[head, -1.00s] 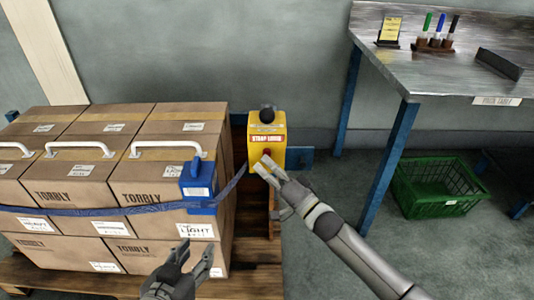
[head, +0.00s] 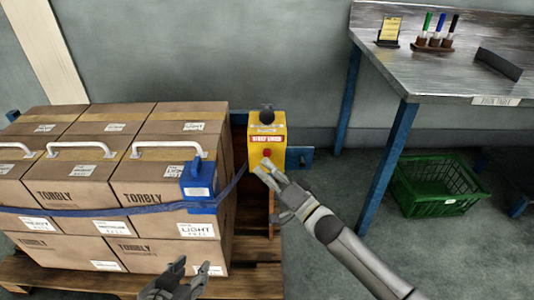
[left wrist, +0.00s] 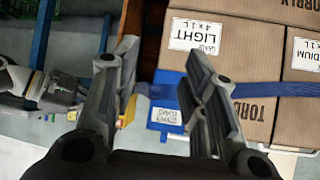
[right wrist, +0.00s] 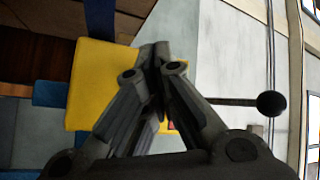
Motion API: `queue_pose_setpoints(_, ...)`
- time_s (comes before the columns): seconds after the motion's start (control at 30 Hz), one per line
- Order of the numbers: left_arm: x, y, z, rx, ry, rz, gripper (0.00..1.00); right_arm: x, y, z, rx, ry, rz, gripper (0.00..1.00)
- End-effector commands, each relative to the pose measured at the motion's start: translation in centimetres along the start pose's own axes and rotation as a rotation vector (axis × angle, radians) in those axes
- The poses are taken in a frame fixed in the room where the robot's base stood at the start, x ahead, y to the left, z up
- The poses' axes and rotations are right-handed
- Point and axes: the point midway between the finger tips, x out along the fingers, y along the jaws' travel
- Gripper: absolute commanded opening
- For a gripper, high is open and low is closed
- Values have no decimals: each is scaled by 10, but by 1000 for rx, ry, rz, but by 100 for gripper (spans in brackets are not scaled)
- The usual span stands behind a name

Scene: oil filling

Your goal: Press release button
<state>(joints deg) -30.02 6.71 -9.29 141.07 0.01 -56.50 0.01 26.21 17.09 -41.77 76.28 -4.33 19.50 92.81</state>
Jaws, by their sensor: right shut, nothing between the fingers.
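A yellow strap winch box (head: 266,136) stands behind the right side of the carton stack. Its red release button (head: 267,153) shows on the front face in the head view. My right gripper (head: 262,172) is shut and empty, with its fingertips just below the button; whether they touch the box I cannot tell. In the right wrist view the yellow box (right wrist: 90,85) lies behind the shut fingers, and a sliver of red (right wrist: 171,126) shows beside them. My left gripper (head: 192,268) is open and empty in front of the cartons, low in the head view.
Strapped cartons (head: 70,185) stand on a wooden pallet (head: 255,280) with a blue strap (head: 120,211) and blue buckle (head: 199,185). A metal table (head: 440,70) with markers is at right. A green basket (head: 440,190) sits on the floor beneath it.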

Motion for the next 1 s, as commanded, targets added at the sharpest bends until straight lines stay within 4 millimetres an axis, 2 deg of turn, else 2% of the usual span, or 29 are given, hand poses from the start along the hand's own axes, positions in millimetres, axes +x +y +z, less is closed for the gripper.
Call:
queue_pose_setpoints(0.57,-20,-6,55,-6,-276,-14,40,-10,-8,7,0,0,0,0)
queue_pose_setpoints(1.0,-46,-11,89,-12,-478,-25,40,-21,-16,14,1,0,0,0)
